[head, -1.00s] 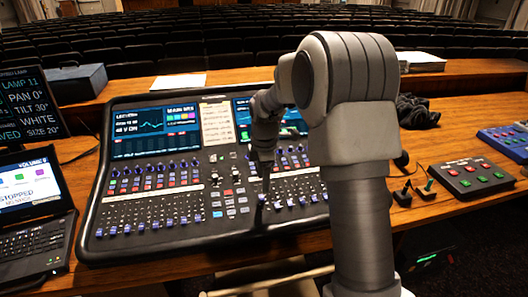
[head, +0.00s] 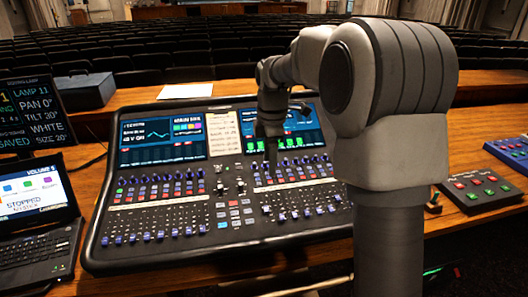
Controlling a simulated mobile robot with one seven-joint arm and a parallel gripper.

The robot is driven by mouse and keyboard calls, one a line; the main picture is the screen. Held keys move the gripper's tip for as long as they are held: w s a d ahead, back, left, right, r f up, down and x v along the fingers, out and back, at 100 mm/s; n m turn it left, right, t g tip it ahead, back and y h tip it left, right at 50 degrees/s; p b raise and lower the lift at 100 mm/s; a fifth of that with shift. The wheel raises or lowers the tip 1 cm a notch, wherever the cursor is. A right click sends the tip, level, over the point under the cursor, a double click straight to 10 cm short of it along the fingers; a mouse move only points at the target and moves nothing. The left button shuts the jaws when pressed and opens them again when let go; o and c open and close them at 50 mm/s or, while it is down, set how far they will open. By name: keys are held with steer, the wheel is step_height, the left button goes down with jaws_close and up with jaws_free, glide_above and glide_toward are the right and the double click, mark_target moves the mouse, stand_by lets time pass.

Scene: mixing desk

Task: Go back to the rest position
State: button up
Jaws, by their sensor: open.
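My gripper (head: 271,160) points down over the right half of the mixing desk (head: 217,215). It hangs near the lower edge of the right screen, above the rows of knobs. It is small and dark in this view; I see nothing held in it and it is open. My forearm and large grey elbow cover the right end of the desk. The desk has two lit screens, rows of knobs and several blue-capped faders.
A laptop (head: 36,222) stands at the left, with a dark lamp-settings display (head: 32,110) behind it. A dark box (head: 82,92) and white paper (head: 185,89) lie at the back. A button box (head: 480,190) sits at the right. Empty seat rows (head: 150,45) lie beyond.

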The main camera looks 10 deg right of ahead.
steer(key=s+r+m+t, duration=0.1)
steer(key=s+r+m, duration=0.25)
steer(key=s, duration=0.35)
steer(key=s+r+m+t, duration=0.1)
steer(key=s+r+m, duration=0.1)
steer(key=s+m, duration=0.4)
steer(key=s+r+m+t, duration=0.1)
steer(key=s+r+m, duration=0.2)
steer(key=s, duration=0.6)
steer(key=s+f+m+t, duration=0.1)
steer(key=s+f+m, duration=0.1)
steer(key=s+m, duration=0.3)
steer(key=shift+s+a+f, duration=0.2)
steer(key=shift+s+f, duration=0.2)
steer(key=shift+s, duration=0.75)
steer(key=shift+m, duration=0.25)
